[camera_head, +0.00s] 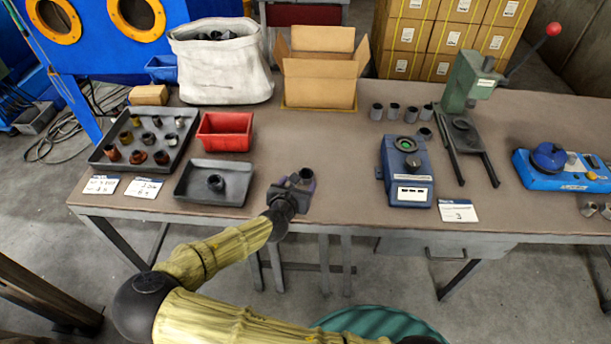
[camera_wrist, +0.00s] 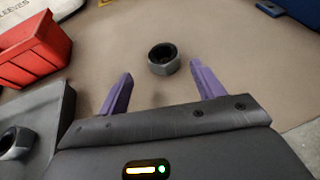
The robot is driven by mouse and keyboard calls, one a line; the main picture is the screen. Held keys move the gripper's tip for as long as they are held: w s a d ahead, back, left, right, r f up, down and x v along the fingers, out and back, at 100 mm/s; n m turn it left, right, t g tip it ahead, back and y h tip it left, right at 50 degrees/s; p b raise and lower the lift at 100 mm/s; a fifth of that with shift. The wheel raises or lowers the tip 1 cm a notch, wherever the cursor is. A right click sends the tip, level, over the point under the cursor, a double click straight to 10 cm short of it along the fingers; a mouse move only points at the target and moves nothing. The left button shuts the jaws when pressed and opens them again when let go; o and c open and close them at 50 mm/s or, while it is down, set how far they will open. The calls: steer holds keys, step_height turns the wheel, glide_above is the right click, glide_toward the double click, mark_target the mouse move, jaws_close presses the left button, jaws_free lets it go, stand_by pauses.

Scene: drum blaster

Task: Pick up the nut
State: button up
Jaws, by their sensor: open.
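A grey metal nut (camera_wrist: 164,60) with a dark round hole lies on the brown tabletop in the wrist view. It sits just beyond and between the purple fingertips of my gripper (camera_wrist: 162,80), with a gap on both sides. In the head view the nut (camera_head: 306,174) shows right at my gripper (camera_head: 298,178), partly close against the fingers. My gripper is open and holds nothing. Another nut (camera_head: 216,182) lies in the small dark tray (camera_head: 236,166) to the left; part of it also shows at the wrist view's left edge (camera_wrist: 16,142).
A red bin (camera_head: 225,132) and a larger tray (camera_head: 104,160) of several nuts stand left. A white sack (camera_head: 222,80) and an open cardboard box (camera_head: 320,84) stand behind. A blue device (camera_head: 406,184) and a green press (camera_head: 466,84) stand right. Bare tabletop surrounds the nut.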

mark_target(308, 172)
steer(key=x, duration=0.4)
steer(key=shift+s+d+r, duration=0.1)
steer(key=shift+d+r, duration=0.1)
steer(key=shift+d, duration=0.2)
steer(key=shift+w+d+f, duration=0.15)
steer(key=shift+w, duration=0.15)
steer(key=shift+w+f, duration=0.1)
steer(key=shift+w, duration=0.05)
steer(key=shift+a, duration=0.25)
steer(key=shift+d, duration=0.1)
steer(key=c, duration=1.2)
step_height(308, 172, up, 10)
steer(key=shift+f+p, duration=0.15)
steer(key=shift+p, duration=0.25)
